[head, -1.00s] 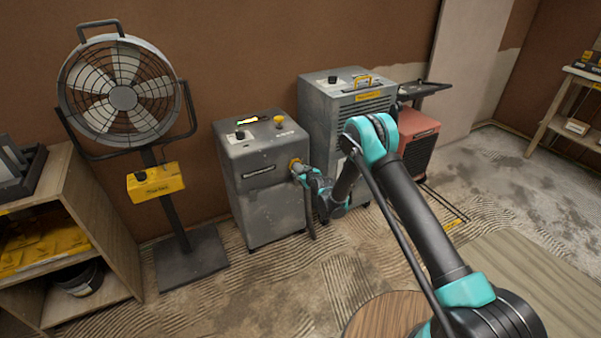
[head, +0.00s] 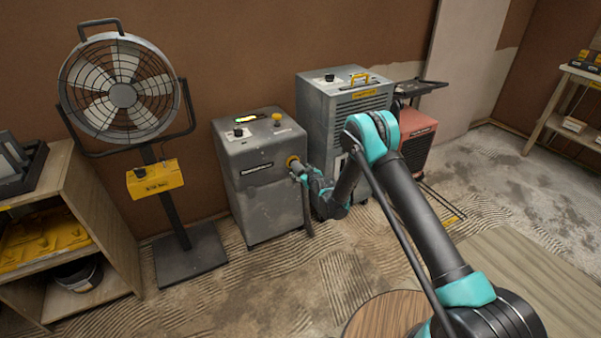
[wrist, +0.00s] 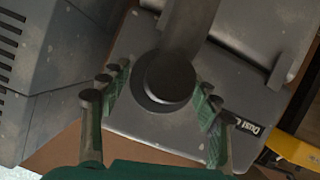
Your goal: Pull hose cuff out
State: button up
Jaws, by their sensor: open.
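My gripper (wrist: 165,88) is open, with green ridged fingers on either side of the cuff. Gaps seem to remain beside the cuff; contact cannot be told. In the head view my gripper (head: 304,178) partly covers the cuff.
A grey dehumidifier (head: 345,110) stands close right of the dust collector, with a red machine (head: 418,145) beyond it. A fan (head: 123,95) on a stand and a wooden shelf (head: 115,235) are at left. A round wooden top (head: 375,318) is in front. Ridged floor lies open between.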

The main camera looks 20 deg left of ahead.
aim_at(303, 173)
jog(key=v, duration=0.6)
jog(key=shift+s+d, duration=0.15)
jog(key=shift+d, duration=0.05)
